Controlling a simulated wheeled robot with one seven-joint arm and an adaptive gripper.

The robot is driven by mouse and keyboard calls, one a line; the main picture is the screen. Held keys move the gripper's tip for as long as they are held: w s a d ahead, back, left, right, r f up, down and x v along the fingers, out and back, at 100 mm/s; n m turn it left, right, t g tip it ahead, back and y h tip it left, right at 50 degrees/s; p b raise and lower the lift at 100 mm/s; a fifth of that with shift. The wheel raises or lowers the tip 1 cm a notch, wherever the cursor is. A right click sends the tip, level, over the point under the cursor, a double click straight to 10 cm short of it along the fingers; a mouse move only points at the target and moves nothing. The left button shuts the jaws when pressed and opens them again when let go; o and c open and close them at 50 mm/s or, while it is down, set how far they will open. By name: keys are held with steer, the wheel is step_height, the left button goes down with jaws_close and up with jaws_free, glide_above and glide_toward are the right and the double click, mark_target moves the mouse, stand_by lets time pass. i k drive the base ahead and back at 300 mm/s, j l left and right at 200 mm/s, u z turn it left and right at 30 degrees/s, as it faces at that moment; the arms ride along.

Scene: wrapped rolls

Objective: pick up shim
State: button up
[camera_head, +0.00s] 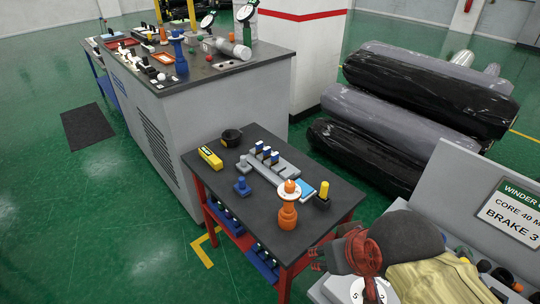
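I cannot pick out for sure which item is the shim. A small dark-topped table (235,170) with red legs stands in the middle. On it a grey fixture (265,170) holds several upright blue-and-white pieces, with a flat light-blue piece (304,188) at its right end. An orange stand with a white disc (288,212) is near the front. A yellow item (210,157), a dark ring-like item (231,138), a small blue piece (242,187) and a yellow-topped black piece (323,195) are also there.
A grey cabinet bench (195,110) with tools stands behind at left. Black and grey wrapped rolls (420,95) lie at right. Green floor at left is mostly clear.

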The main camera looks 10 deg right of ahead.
mark_target(267, 151)
steer(key=j+z, duration=0.1)
steer(key=j, duration=0.7)
steer(key=i+j+z, duration=0.15)
steer(key=j, duration=0.2)
steer(key=i+j+z, duration=0.15)
steer(key=j, duration=0.2)
steer(key=i+j+z, duration=0.15)
steer(key=j, duration=0.25)
steer(key=i+j+z, duration=0.1)
steer(key=j, duration=0.3)
steer(key=i+j+z, duration=0.1)
steer(key=i, duration=0.5)
steer(key=i+j+z, duration=0.1)
steer(key=i, duration=0.45)
